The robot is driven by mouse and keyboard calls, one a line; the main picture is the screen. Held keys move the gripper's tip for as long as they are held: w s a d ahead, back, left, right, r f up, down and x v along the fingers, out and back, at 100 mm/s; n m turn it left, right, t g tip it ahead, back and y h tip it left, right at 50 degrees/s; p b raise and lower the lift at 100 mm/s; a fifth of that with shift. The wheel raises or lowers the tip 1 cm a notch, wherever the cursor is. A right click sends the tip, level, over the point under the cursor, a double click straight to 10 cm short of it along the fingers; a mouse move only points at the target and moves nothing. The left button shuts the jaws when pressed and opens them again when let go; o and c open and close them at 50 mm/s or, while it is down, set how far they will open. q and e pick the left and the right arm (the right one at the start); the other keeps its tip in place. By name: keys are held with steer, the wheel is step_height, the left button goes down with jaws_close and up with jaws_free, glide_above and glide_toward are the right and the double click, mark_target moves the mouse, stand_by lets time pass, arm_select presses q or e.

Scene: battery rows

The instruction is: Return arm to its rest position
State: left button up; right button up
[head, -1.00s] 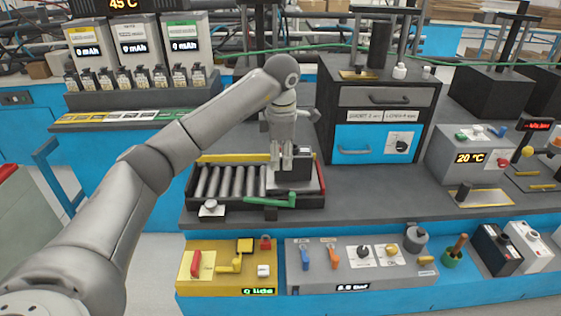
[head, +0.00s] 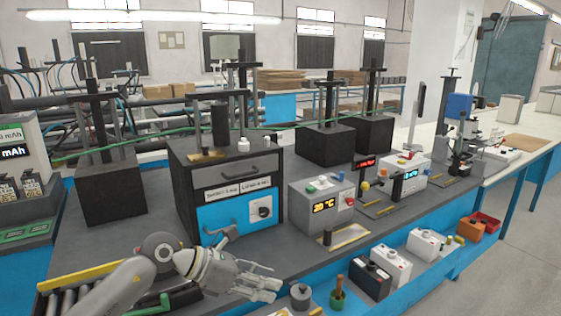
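My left arm (head: 128,287) comes in from the lower left of the head view, low over the front of the workbench. Its grey gripper (head: 272,284) points right. The fingers look spread apart, with nothing seen between them. The gripper is in front of the black cabinet with the blue drawer (head: 230,215), above the bench's front edge. The roller conveyor (head: 62,303) at the lower left is partly hidden by the arm and cut off by the frame. My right gripper is not in view.
A grey 20 °C box (head: 322,208) stands right of the cabinet. Along the lower front ledge are a grey round knob (head: 300,296), a green pot (head: 337,299), a black box (head: 371,281) and a white box (head: 390,264). The floor at the lower right is clear.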

arm_select(q)
steer(key=s+d+r+n+t+h, duration=0.3)
steer(key=r+n+t+h, duration=0.55)
steer(key=n, duration=0.45)
steer(key=w+a+n+t+y, duration=0.1)
steer(key=a+n+t+y, duration=0.9)
steer(key=n, duration=0.5)
steer(key=s+a+f+n+g+y, duration=0.35)
steer(key=f+n+y, duration=0.2)
steer(key=f, duration=0.25)
steer(key=s+a+f+n+g+y, duration=0.3)
steer(key=a+f+n+g+y, duration=0.15)
steer(key=f+n, duration=0.35)
steer(key=s+f+n+g, duration=0.25)
steer(key=s+f, duration=0.25)
steer(key=s, duration=0.3)
steer(key=s+a+f+n+g, duration=0.1)
steer(key=s+f+g, duration=0.35)
steer(key=s, duration=0.35)
steer(key=s+f+n+g, duration=0.1)
steer(key=s+f+g, duration=0.2)
steer(key=s+f, duration=0.4)
step_height(320, 180, down, 24)
steer(key=s+g, duration=0.2)
steer(key=s+a+f, duration=0.3)
steer(key=s+f, duration=1.3)
steer(key=s, duration=0.1)
steer(key=shift+a+f+g, duration=0.2)
steer(key=shift+f+g, duration=0.1)
steer(key=shift+g, duration=0.05)
